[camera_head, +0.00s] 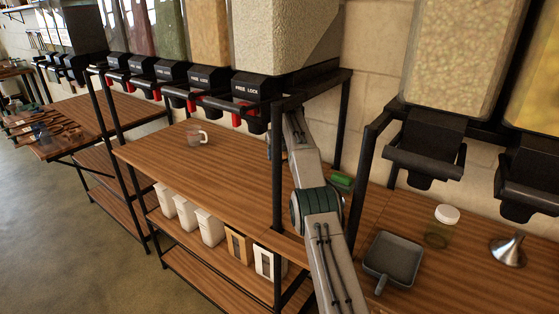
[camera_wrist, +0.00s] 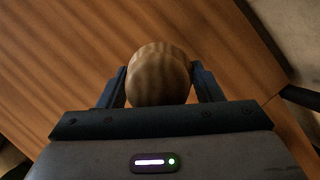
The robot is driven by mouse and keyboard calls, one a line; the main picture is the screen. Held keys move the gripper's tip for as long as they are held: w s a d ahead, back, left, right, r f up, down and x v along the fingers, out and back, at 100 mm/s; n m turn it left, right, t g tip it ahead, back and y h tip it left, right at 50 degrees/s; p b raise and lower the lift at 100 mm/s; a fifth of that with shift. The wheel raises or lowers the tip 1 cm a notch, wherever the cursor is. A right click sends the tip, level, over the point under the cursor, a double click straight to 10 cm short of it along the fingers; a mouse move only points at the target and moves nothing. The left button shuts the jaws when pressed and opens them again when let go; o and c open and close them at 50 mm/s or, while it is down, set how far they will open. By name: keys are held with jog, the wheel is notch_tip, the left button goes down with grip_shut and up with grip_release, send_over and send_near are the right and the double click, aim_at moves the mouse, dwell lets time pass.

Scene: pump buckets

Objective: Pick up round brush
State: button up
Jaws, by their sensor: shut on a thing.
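The round brush (camera_wrist: 158,75) shows in the wrist view as a round, light-brown wooden body with grain stripes. My gripper (camera_wrist: 160,72) has one dark finger on each side of it and is shut on it. The brush's underside is hidden, and I cannot tell whether it touches the wooden surface below. In the head view my arm reaches to the wooden counter (camera_head: 225,165); the gripper is mostly hidden behind the black post and the arm, and the brush is not visible there.
Black dispensers with red levers (camera_head: 245,100) hang above the counter, and black posts frame it. A glass mug (camera_head: 197,138) stands on it. At right are a grey dustpan (camera_head: 392,262), a white-lidded jar (camera_head: 441,228) and a metal funnel (camera_head: 508,250). A green object (camera_head: 342,180) lies beside my arm.

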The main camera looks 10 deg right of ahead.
jog(key=shift+s+d+f+b, duration=0.15)
jog(key=shift+s+b, duration=0.8)
jog(key=shift+b, duration=1.5)
jog(key=shift+s+d+f+b, duration=0.15)
jog(key=shift+s+b, duration=0.75)
jog(key=shift+b, duration=1.5)
jog(key=s+b, duration=0.4)
jog(key=b, duration=0.3)
jog(key=shift+d, duration=0.1)
jog(key=s+b, duration=0.4)
jog(key=b, duration=0.1)
jog(key=s+b, duration=0.2)
jog(key=b, duration=0.1)
jog(key=shift+s+d, duration=0.1)
jog(key=shift+d, duration=0.25)
jog(key=shift+s+d+r+b, duration=0.1)
jog(key=shift+s+r+b, duration=0.05)
jog(key=shift+s+b, duration=0.45)
jog(key=shift+s+d+r+b, duration=0.15)
jog(key=shift+s+b, duration=0.2)
jog(key=shift+s, duration=0.3)
